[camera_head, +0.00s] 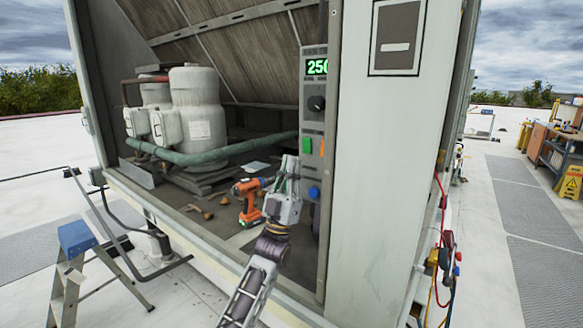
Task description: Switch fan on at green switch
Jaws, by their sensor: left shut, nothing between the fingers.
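The fan control panel (313,93) is a tall grey strip on the inside of the cooler's post. It has a green lit display (317,67) reading about 250, a black knob (317,103), a green switch (307,145), an orange switch partly hidden by the panel's edge (322,147), and a blue button (314,192). My left gripper (290,163) is shut and empty, its tips pointing up. It appears just left of and slightly below the green switch; whether it touches the panel I cannot tell. My right gripper is not in view.
An orange drill (248,200) stands on the cooler floor left of my gripper, with debris around it. Grey tanks (199,115) and a green pipe (225,151) are behind. A stepladder (75,240) stands at the lower left. A white door panel (385,180) borders the control panel's right.

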